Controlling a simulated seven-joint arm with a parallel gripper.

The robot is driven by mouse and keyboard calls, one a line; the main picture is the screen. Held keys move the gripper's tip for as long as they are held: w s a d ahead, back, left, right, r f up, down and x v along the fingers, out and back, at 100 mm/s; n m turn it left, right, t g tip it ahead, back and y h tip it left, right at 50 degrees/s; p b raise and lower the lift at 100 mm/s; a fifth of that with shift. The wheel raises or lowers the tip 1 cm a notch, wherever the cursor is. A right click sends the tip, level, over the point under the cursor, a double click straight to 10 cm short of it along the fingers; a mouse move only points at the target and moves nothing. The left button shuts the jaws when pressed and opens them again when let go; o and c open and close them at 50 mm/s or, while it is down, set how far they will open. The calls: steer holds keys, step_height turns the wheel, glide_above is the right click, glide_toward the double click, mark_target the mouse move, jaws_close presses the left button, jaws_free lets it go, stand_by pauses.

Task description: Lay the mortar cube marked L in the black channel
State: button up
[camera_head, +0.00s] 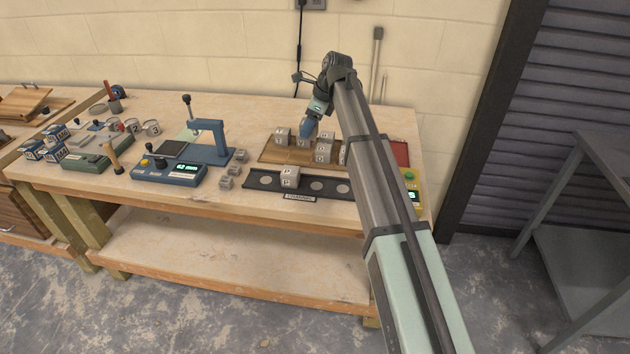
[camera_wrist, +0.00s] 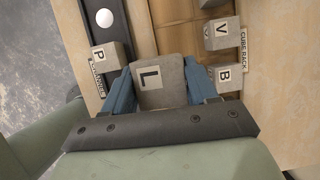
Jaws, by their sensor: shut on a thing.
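The mortar cube marked L (camera_wrist: 158,82) is grey with a white letter label. In the wrist view it sits between the blue fingers of my gripper (camera_wrist: 160,88), which is shut on it. In the head view my gripper (camera_head: 308,131) is over the wooden cube rack (camera_head: 270,154); the held cube's height above the rack is hard to tell. The black channel (camera_head: 330,197) lies in front of the rack, with pale round spots along it. A cube marked P (camera_head: 290,177) stands in it; channel (camera_wrist: 109,38) and P cube (camera_wrist: 106,56) show left in the wrist view.
Several other cubes stand on the rack, among them V (camera_wrist: 222,34) and B (camera_wrist: 227,76) in the wrist view. A blue press (camera_head: 210,140) with a display box (camera_head: 170,171) and small grey cubes (camera_head: 228,176) stand left of the channel. A yellow box (camera_head: 411,190) is at its right.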

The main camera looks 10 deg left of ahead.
steer(key=s+d+f, duration=0.1)
steer(key=s+d, duration=0.3)
steer(key=s, duration=0.6)
steer(key=shift+f, duration=4.95)
steer(key=shift+f, duration=0.15)
steer(key=o, duration=1.2)
steer(key=shift+o, duration=0.2)
steer(key=v, duration=1.2)
steer(key=shift+w, duration=0.2)
